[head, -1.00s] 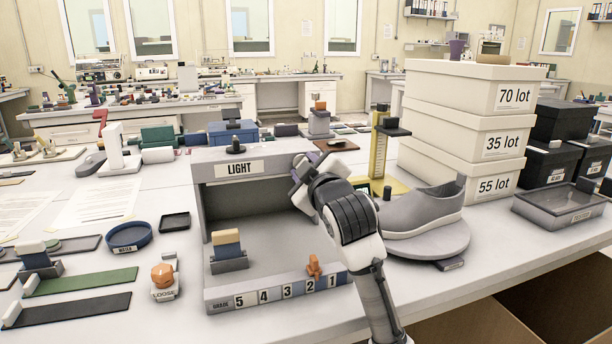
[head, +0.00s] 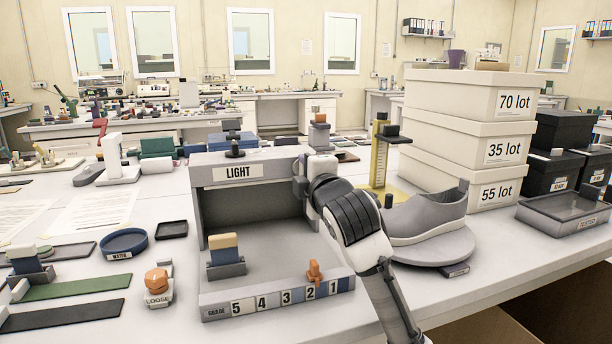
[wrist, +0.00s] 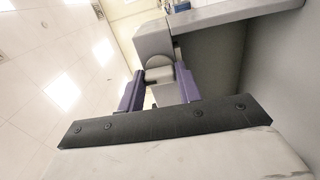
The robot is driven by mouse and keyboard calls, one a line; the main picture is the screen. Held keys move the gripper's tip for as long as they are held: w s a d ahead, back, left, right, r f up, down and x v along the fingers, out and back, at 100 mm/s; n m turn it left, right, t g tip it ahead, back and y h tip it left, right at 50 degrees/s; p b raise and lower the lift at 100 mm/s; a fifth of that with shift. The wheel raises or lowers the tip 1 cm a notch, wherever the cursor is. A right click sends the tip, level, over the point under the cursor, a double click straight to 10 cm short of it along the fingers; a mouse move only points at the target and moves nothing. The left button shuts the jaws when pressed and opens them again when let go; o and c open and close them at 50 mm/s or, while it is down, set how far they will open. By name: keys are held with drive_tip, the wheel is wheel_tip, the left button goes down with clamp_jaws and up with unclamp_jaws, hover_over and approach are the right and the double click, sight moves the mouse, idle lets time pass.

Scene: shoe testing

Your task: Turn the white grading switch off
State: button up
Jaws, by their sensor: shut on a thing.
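The grey grading box (head: 225,300) with its LIGHT label (head: 238,172) stands mid-table in the head view. My gripper (head: 302,182) is at the upper right side of this box, and my wrist partly hides that side. In the wrist view my gripper (wrist: 160,76) has its two purple fingers around a pale switch piece (wrist: 160,74), which projects from a grey rounded mount on the box. The gripper is shut on this piece. Whether the switch is on or off cannot be told. The box interior looks shaded.
A grey shoe (head: 428,212) on a round stand (head: 432,252) is close to the right of my arm. White lot boxes (head: 462,120) are stacked behind it. An orange pointer (head: 314,271) sits on the box's grade scale. A black knob (head: 235,146) stands on top.

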idle(0.4)
drive_tip(key=o, duration=0.9)
drive_tip(key=shift+o, duration=0.2)
drive_tip(key=shift+s, duration=0.15)
drive_tip(key=b+v, duration=0.1)
drive_tip(key=v, duration=1.2)
drive_tip(key=shift+s+b, duration=0.3)
drive_tip(key=shift+b, duration=0.05)
drive_tip(key=shift+d, duration=0.1)
